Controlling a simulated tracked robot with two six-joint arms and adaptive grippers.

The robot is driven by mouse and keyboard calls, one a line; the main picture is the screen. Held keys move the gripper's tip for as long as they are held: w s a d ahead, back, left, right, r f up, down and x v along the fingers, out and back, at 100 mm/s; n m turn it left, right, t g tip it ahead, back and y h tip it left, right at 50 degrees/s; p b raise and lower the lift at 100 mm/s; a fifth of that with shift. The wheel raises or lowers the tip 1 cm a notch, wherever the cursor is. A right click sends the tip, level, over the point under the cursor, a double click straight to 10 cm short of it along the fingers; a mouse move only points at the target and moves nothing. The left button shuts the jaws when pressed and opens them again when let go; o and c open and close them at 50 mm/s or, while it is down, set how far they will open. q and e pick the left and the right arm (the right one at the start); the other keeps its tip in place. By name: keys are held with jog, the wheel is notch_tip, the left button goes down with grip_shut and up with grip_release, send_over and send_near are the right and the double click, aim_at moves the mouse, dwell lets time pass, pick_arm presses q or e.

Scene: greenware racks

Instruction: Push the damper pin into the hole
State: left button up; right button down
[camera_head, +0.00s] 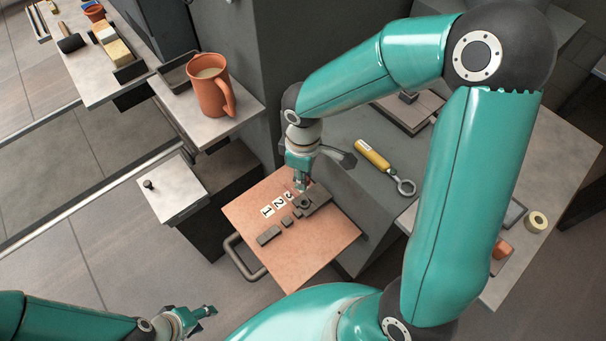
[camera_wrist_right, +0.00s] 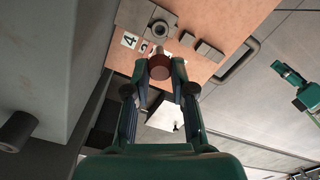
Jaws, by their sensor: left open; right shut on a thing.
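The reddish-brown pin (camera_wrist_right: 160,67) is between the fingertips of my right gripper (camera_wrist_right: 162,72), which is shut on it. In the head view my right gripper (camera_head: 300,183) is over the far part of a tan panel (camera_head: 330,240). A dark grey block with a round boss (camera_head: 303,201) is on this panel, close beside the fingertips; the boss also shows in the right wrist view (camera_wrist_right: 161,28), and the pin appears apart from it. The inside of the hole is not clearly visible. My left gripper (camera_head: 203,314) is open and empty at the lower left, away from the panel.
Number tags (camera_head: 267,210) and smaller grey blocks (camera_head: 268,235) lie beside the boss. A handle (camera_head: 243,258) runs along the panel's edge. A brown mug (camera_head: 208,90) stands on a shelf, and a yellow-handled ring tool (camera_head: 373,156) lies on the grey surface.

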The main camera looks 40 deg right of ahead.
jog(key=shift+f+b, duration=2.45)
jog(key=shift+f, duration=0.4)
jog(key=shift+f, duration=0.3)
jog(key=shift+f, duration=0.25)
jog(key=shift+f, duration=0.9)
jog(key=shift+f, duration=0.3)
jog(key=shift+f, duration=0.5)
dwell(0.8)
jog(key=c, duration=0.9)
grip_release()
